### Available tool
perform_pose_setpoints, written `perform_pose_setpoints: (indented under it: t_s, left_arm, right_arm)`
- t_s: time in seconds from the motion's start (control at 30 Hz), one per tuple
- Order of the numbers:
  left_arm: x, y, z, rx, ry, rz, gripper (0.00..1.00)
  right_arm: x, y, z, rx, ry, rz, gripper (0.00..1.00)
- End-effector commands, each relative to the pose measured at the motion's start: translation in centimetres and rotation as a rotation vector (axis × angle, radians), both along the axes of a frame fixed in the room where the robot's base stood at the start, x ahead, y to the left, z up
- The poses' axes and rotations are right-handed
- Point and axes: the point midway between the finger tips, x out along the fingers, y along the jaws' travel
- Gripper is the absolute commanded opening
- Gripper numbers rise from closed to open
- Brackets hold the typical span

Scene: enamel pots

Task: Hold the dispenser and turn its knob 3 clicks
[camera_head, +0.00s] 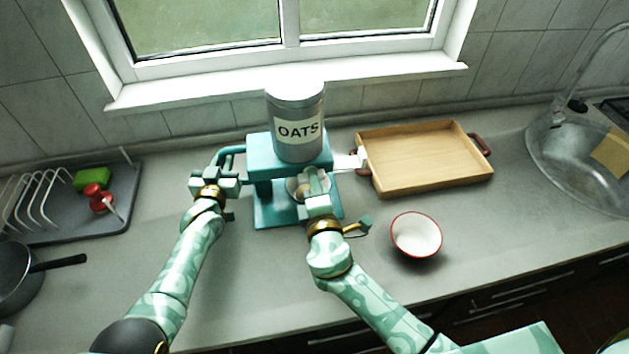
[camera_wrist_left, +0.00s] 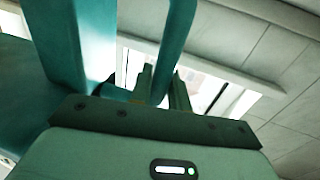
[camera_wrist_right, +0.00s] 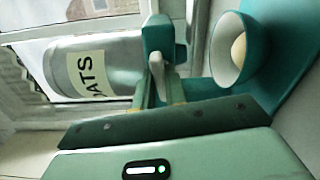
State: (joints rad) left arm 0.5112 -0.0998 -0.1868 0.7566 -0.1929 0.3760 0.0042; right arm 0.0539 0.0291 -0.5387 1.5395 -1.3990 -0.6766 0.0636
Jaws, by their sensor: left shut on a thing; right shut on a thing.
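The dispenser is a teal stand (camera_head: 262,212) with a grey canister (camera_head: 297,107) labelled OATS upright on top. Its teal side handle (camera_head: 232,151) sticks out at the left. My left gripper (camera_head: 222,181) is shut on this handle; the left wrist view shows the handle bar (camera_wrist_left: 176,40) between the fingers. My right gripper (camera_head: 316,185) is at the dispenser's front, shut on the pale knob (camera_wrist_right: 157,68), which the gripper mostly hides in the head view.
A white bowl with a red rim (camera_head: 416,235) stands right of my right gripper. A wooden tray (camera_head: 425,158) lies behind it, with the sink (camera_head: 575,150) at the far right. A dish rack (camera_head: 75,210) and dark pan (camera_head: 22,275) are at the left.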

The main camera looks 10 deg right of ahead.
Motion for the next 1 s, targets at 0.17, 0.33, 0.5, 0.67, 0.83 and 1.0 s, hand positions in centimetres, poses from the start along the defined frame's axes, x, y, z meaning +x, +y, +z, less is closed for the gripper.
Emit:
perform_pose_setpoints:
  t_s: [0.17, 0.33, 0.5, 0.67, 0.83, 1.0]
  left_arm:
    - [-0.02, 0.15, -0.11, 0.0, 0.002, 0.002, 0.0]
    - [-0.01, 0.16, -0.12, 0.0, 0.002, 0.002, 0.0]
    - [-0.01, 0.16, -0.11, 0.0, 0.002, 0.002, 0.0]
    - [-0.01, 0.17, -0.11, 0.0, 0.002, 0.002, 0.0]
    - [-0.01, 0.18, -0.11, 0.0, 0.002, 0.002, 0.0]
    - [-0.01, 0.18, -0.11, 0.0, 0.002, 0.002, 0.0]
  right_arm:
    - [0.01, -0.15, -0.1, 0.162, -0.008, -0.005, 0.0]
    - [0.02, -0.16, -0.18, 0.324, -0.015, -0.004, 0.0]
    - [0.03, -0.19, -0.26, 0.484, -0.024, -0.005, 0.0]
    - [0.03, -0.17, -0.36, 0.636, -0.031, -0.006, 0.0]
    - [0.02, -0.12, -0.45, 0.796, -0.038, -0.006, 0.0]
    - [0.02, -0.06, -0.55, 0.958, -0.044, -0.006, 0.0]
